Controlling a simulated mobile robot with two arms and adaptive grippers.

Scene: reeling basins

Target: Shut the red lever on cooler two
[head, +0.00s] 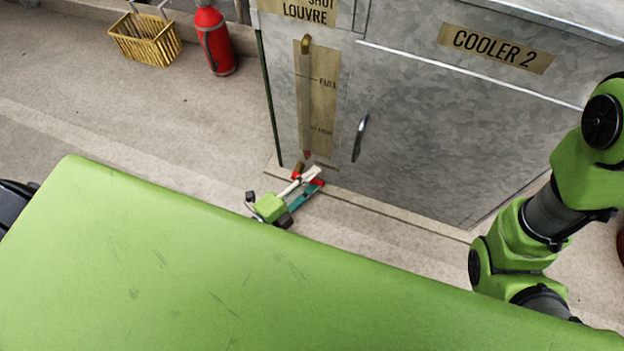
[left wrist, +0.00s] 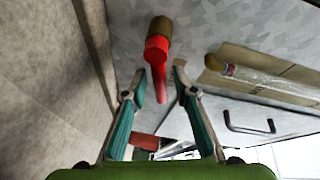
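The grey metal cabinet labelled COOLER 2 (head: 440,130) stands at centre right in the head view. A red lever (left wrist: 159,70) hangs from a brass fitting (left wrist: 160,27) on the cabinet in the left wrist view. In the head view the lever's red part (head: 297,176) shows low by the cabinet's left corner, partly hidden by the gripper. My left gripper (head: 308,178) is open there. Its fingertips (left wrist: 160,78) stand on either side of the lever's handle, with gaps visible on both sides. My right gripper is out of view; only its green arm shows.
A gauge strip (head: 323,100) and a curved handle (head: 360,137) are on the cabinet front above my gripper. A yellow basket (head: 146,40) and a red extinguisher (head: 214,40) stand at the back left.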

